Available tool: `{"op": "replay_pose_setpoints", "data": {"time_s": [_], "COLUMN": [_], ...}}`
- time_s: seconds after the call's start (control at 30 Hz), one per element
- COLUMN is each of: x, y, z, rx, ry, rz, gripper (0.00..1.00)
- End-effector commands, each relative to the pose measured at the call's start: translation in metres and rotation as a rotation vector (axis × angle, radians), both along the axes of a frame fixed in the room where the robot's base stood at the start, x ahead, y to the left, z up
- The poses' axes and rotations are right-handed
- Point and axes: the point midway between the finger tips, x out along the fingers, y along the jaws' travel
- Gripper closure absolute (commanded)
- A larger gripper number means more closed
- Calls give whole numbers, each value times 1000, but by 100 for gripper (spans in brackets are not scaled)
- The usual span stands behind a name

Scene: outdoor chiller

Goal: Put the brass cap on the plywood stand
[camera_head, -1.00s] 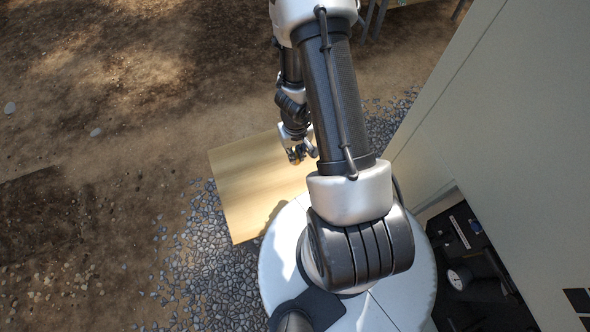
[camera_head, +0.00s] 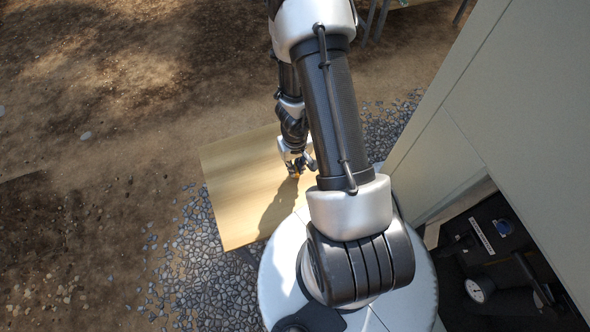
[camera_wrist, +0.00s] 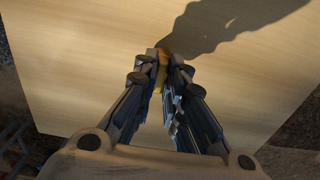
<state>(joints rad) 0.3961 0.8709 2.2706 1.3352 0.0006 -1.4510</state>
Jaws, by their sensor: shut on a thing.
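The plywood stand (camera_head: 238,190) is a pale wooden board beside my base in the head view. It fills most of the wrist view (camera_wrist: 80,50). My gripper (camera_head: 298,171) is over the stand's right part. In the wrist view my gripper (camera_wrist: 162,66) is shut on the brass cap (camera_wrist: 161,72), a small yellow piece between the fingertips. The fingers hide most of the cap. A shadow falls on the board just beyond the fingertips. I cannot tell whether the cap touches the board.
A pale grey cabinet wall (camera_head: 500,110) stands at the right. Its open dark compartment (camera_head: 500,265) holds a round gauge (camera_head: 480,290) and other items. Gravel (camera_head: 195,265) and brown dirt (camera_head: 90,190) surround the stand. The visible board top looks clear.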

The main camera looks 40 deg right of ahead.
Motion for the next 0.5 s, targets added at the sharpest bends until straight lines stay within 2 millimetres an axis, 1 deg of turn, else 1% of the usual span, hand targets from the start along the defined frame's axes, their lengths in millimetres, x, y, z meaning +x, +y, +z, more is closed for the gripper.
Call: {"op": "replay_pose_setpoints", "data": {"time_s": [0.03, 0.1, 0.33, 0.47, 0.5], "x": [0, 0, 0, 0, 0], "y": [0, 0, 0, 0, 0], "z": [-12, -15, -12, -16, -16], "rx": [0, 0, 0, 0, 0], "ry": [0, 0, 0, 0, 0], "rz": [0, 0, 0, 1, 1], "gripper": [100, 100, 100, 100, 88]}}
